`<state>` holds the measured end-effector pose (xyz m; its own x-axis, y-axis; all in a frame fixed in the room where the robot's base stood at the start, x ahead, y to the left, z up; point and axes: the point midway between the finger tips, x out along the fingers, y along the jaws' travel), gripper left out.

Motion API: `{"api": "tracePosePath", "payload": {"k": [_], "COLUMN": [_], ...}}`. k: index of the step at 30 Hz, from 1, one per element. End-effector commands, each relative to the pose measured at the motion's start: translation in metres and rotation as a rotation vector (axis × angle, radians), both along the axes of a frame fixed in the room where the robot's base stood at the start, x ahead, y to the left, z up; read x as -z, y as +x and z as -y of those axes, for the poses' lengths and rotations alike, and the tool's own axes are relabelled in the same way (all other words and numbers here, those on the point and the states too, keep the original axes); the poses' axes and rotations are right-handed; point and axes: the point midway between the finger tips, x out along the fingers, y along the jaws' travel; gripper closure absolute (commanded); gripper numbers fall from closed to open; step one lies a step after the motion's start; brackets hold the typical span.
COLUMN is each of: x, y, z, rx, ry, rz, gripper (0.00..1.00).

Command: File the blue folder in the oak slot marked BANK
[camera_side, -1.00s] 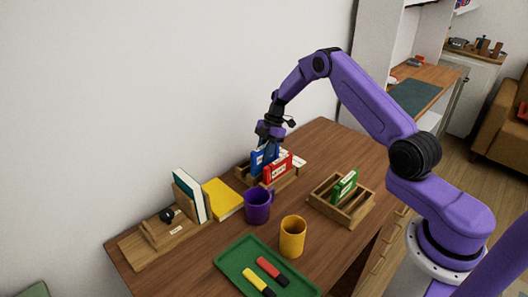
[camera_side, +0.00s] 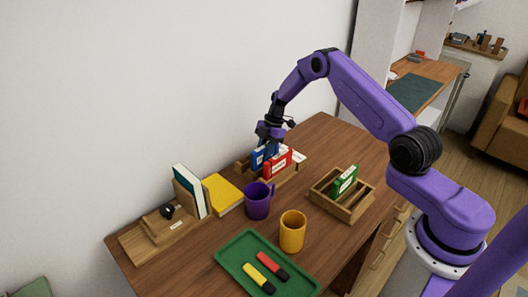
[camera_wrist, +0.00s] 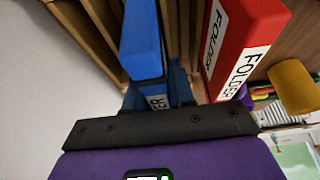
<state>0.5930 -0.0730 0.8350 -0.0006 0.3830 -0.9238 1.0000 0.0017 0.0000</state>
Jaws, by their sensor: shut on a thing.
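The blue folder (camera_side: 257,157) is upright at the oak rack (camera_side: 290,180) near the wall. My gripper (camera_side: 268,146) is shut on it, fingers pointing down from above. In the wrist view blue surfaces (camera_wrist: 142,50) lie between wooden dividers just ahead of the gripper body, with a label ending in "ER" partly hidden. I cannot tell there whether they are one folder or two. The rack's lower part is mostly hidden behind the folders, and no BANK marking is readable. How deep the blue folder sits cannot be told.
A red folder (camera_side: 278,164) stands close on the right of the blue one. A purple mug (camera_side: 258,201) is in front of the rack. A second wooden rack (camera_side: 325,205) holds a green folder (camera_side: 344,181). A yellow mug (camera_side: 292,232) and green tray (camera_side: 232,260) are nearer the front.

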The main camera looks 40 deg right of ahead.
Motion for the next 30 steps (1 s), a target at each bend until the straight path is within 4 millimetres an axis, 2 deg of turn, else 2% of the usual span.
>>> {"api": "tracePosePath", "payload": {"k": [9, 10, 12, 23, 26, 30], "x": [0.007, 0.007, 0.007, 0.004, -0.005, -0.027], "y": [0.000, 0.000, 0.000, 0.000, 0.001, 0.001], "z": [0.000, 0.000, 0.000, 0.001, 0.005, 0.014], "rx": [0.000, 0.000, 0.000, 0.000, 0.002, 0.004], "ry": [0.000, 0.000, 0.000, 0.000, 0.000, -0.001], "rz": [0.001, 0.001, 0.001, 0.001, 0.002, 0.004], "gripper": [1.00, 0.70, 0.47, 0.47, 0.47, 0.47]}}
